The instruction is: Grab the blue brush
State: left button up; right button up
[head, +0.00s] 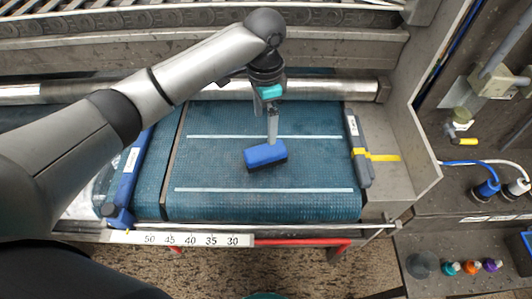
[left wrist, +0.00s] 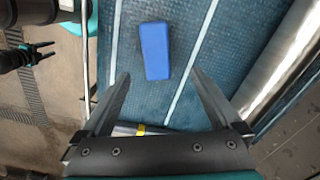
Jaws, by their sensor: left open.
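The blue brush (head: 266,155) is a small block with a blue top and a dark underside. It lies on the teal conveyor belt between two white lines. My left gripper (head: 272,138) is just above it in the head view, pointing down. In the left wrist view the brush (left wrist: 155,50) lies ahead of the open fingers (left wrist: 161,74), roughly between their lines. The fingers appear apart from it. My right gripper (left wrist: 42,52) shows small at the left edge of the left wrist view, its two prongs apart. It is away from the brush.
A grey bar with a yellow strap (head: 358,150) borders the belt on the right, and a blue-edged bar (head: 128,170) on the left. A metal roller (head: 335,90) runs behind. A numbered ruler (head: 180,238) and red rail (head: 300,242) are in front. The belt around the brush is clear.

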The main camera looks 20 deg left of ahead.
aim_at(265, 150)
pick_arm(q)
notch_tip(265, 150, down, 6)
jog(key=shift+f+b, duration=0.25)
jog(key=shift+b, duration=0.1)
jog(key=f, duration=0.5)
jog(key=shift+s+d+f+b, duration=0.1)
jog(key=shift+s+d+b, duration=0.05)
jog(key=shift+s+b, duration=0.25)
grip_shut()
dwell(0.3)
